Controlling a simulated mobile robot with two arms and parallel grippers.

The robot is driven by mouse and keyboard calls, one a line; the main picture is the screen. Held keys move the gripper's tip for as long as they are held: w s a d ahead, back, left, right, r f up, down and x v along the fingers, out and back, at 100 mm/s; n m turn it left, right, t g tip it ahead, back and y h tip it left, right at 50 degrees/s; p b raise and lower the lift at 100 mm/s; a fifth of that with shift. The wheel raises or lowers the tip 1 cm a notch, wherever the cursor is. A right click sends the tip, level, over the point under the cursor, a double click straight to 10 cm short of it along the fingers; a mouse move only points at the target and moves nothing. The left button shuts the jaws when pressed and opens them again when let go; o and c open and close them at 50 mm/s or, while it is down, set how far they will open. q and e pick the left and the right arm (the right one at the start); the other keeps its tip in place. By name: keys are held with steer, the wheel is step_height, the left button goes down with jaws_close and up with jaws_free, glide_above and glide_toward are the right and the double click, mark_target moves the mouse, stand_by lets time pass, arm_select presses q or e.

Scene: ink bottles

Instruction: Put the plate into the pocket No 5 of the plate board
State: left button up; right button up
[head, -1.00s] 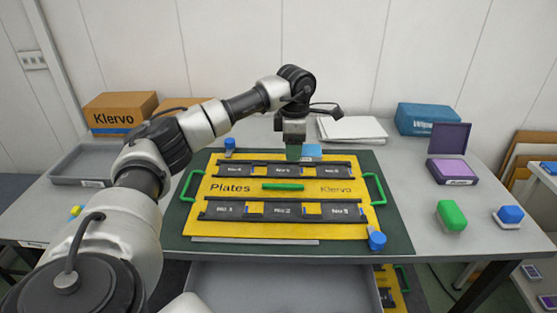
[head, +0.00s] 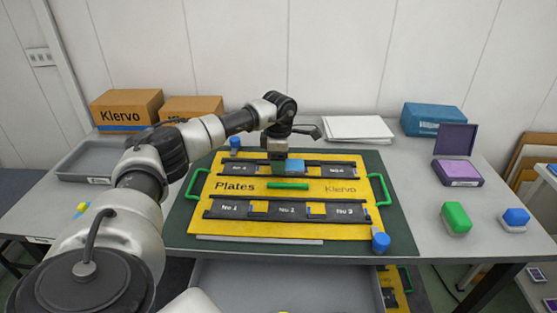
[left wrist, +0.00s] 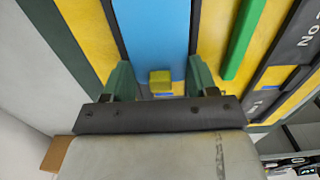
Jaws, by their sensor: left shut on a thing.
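The plate is blue and flat. In the head view the plate (head: 295,166) is over the middle of the far row of the yellow plate board (head: 225,214), covering the label there. In the left wrist view the plate (left wrist: 152,35) lies between dark rails; I cannot tell if it is fully seated. My left gripper (head: 279,171) is shut on the plate, its green fingers at the plate's two sides in the left wrist view (left wrist: 160,82). The near row has pockets marked No 1, No 2 (head: 287,210) and No 3. My right gripper is not in view.
The board has green handles (head: 379,190) and a green bar (head: 288,186) in its middle. Blue knobs (head: 381,242) stand at its corners. White sheets (head: 357,129) lie behind. Green (head: 456,217) and blue (head: 516,216) blocks stand at right. An open drawer (head: 285,284) is below.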

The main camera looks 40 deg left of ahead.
arm_select(q)
steer(key=shift+f, duration=0.1)
steer(key=o, duration=0.9)
steer(key=shift+o, duration=0.2)
step_height(320, 180, up, 12)
